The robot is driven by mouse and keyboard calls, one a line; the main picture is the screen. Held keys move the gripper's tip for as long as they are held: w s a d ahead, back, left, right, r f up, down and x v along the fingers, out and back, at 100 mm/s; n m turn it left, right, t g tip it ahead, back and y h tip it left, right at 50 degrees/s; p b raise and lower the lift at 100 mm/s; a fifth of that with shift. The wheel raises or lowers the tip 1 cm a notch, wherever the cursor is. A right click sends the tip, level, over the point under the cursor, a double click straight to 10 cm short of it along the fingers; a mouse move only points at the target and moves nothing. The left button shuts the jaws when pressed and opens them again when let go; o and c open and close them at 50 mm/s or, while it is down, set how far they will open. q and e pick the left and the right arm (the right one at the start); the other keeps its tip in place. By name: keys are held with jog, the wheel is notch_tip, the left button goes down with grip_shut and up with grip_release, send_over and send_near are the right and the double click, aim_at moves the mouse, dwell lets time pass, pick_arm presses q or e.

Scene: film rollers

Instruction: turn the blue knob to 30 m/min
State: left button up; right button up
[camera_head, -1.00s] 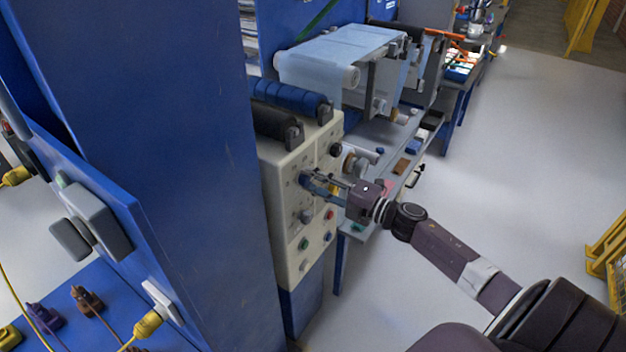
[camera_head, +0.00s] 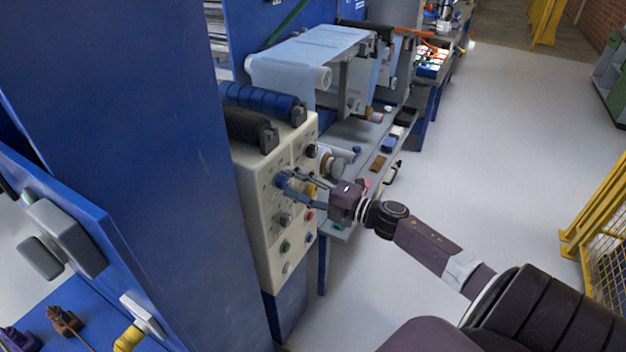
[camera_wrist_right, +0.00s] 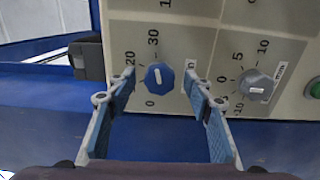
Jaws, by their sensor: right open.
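The blue knob (camera_wrist_right: 159,78) sits on the cream control panel (camera_head: 250,205). It shows from the front in the right wrist view, with a short white mark on its face. Black scale numbers 0, 20 and 30 show around it; the number between 0 and 20 is hidden by a finger. My right gripper (camera_wrist_right: 158,84) is open, with one blue-padded finger on each side of the knob. I cannot tell whether the fingers touch it. My left gripper is not in view.
A grey knob (camera_wrist_right: 257,84) with its own scale is right of the blue one, and a green button (camera_wrist_right: 315,88) beyond it. Blue and black rollers (camera_head: 262,100) lie atop the panel. A blue cabinet (camera_head: 130,150) stands close on the left.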

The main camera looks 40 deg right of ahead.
jog(key=v, duration=1.1)
jog(key=s+d+f+m+g+h+b, duration=0.1)
jog(key=s+d+f+m+h, duration=0.3)
jog(key=f, duration=0.6)
jog(key=w+d+f+m+h, duration=0.15)
jog(key=f+m, duration=0.35)
jog(key=f, duration=0.5)
jog(key=s+a+f+m+g+h+b, duration=0.1)
jog(key=s+f+m+g, duration=0.2)
jog(key=f, duration=0.6)
jog(key=s+a+f+m+g+h, duration=0.1)
jog(key=s+f+m+h, duration=0.1)
jog(key=s+f, duration=0.5)
jog(key=s+a+f+m+g+b, duration=0.1)
jog(key=s+a+f+m+g, duration=0.15)
jog(key=s+a+f, duration=0.4)
jog(key=s+a+f+m+g, duration=0.2)
jog(key=s+a+f+g, duration=0.2)
jog(key=s+f, duration=0.55)
jog(key=s+a+f+m+g+y+b, duration=0.1)
jog(key=s+a+f+g, duration=0.3)
jog(key=s+a+f, duration=0.6)
jog(key=s+a+m, duration=0.1)
jog(key=s+a, duration=0.1)
jog(key=s, duration=0.1)
jog(key=shift+f+y, duration=0.2)
jog(key=shift+y, duration=0.15)
jog(key=shift+a, duration=0.1)
